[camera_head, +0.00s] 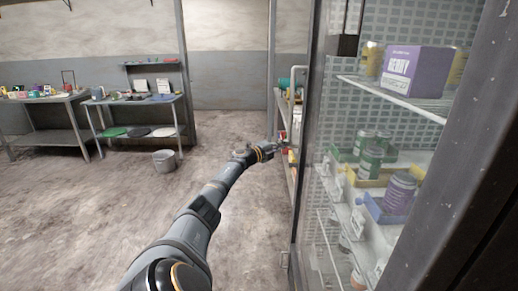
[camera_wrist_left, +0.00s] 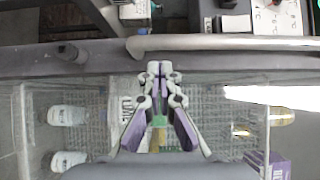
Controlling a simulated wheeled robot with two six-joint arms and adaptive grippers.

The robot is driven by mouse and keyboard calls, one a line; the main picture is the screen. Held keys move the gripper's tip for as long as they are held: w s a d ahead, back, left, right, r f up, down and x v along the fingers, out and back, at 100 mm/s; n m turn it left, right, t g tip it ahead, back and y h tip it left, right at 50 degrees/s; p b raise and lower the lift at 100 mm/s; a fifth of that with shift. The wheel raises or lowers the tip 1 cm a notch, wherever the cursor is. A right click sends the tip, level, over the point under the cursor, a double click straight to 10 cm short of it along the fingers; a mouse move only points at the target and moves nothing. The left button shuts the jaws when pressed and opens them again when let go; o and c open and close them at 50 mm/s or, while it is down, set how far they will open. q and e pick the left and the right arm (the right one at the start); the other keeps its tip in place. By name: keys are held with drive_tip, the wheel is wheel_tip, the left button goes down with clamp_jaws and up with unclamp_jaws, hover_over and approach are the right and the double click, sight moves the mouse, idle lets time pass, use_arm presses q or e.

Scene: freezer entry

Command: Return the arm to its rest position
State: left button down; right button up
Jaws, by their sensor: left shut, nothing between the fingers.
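My left arm reaches forward from the bottom of the head view. Its left gripper (camera_head: 282,144) is at the far end, beside the edge of the glass-fronted freezer (camera_head: 318,150). In the left wrist view the gripper's purple-and-grey fingers (camera_wrist_left: 160,70) are together at the tips with nothing between them. A pale horizontal bar (camera_wrist_left: 220,42), which looks like a handle, lies just beyond the fingertips. I cannot tell whether the fingers touch it. My right gripper is not in view.
Freezer shelves (camera_head: 400,98) hold a purple box (camera_head: 415,72) and several jars, including a purple-labelled jar (camera_head: 399,194). A metal bucket (camera_head: 165,161) stands on the floor near a grey table (camera_head: 135,101).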

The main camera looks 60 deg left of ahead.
use_arm(q)
drive_tip(key=s+a+b, duration=0.1)
drive_tip(key=s+a, duration=0.2)
drive_tip(key=s, duration=0.2)
drive_tip(key=shift+s+a+f, duration=0.15)
drive_tip(key=shift+f, duration=0.2)
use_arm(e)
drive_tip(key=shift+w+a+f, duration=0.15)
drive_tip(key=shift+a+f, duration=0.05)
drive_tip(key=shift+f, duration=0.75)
